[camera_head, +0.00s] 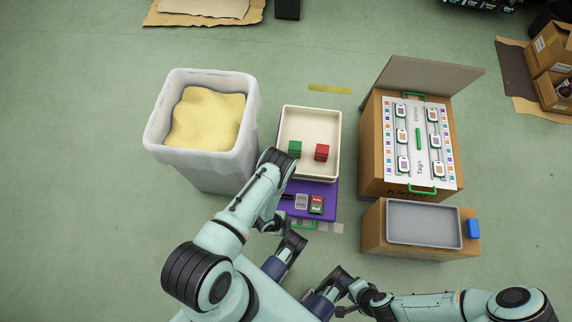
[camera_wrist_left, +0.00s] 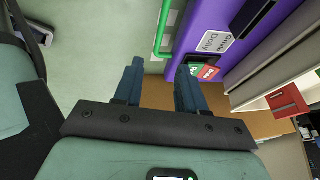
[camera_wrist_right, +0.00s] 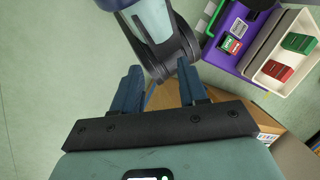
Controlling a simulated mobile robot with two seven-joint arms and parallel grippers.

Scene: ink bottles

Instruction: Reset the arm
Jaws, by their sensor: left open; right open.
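My left gripper (camera_wrist_left: 160,68) is open, with nothing between its two dark blue fingers in the left wrist view. A purple stand (camera_wrist_left: 205,22) with a green handle is just beyond the fingertips there; I cannot tell whether they touch. My right gripper (camera_wrist_right: 158,70) is open and empty in the right wrist view, with a teal and black arm link of mine close in front of it. In the head view my left arm (camera_head: 235,225) bends over the front of the purple stand, and my right arm (camera_head: 420,303) lies low across the front right. Both hands are partly hidden there.
A cream tray (camera_head: 310,116) holds a green block (camera_head: 295,149) and a red block (camera_head: 321,152). A white bin (camera_head: 160,135) with yellow filling stands left. A cardboard box (camera_head: 370,150) with a tag board and a grey tray (camera_head: 425,223) stand right. Green floor is open around.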

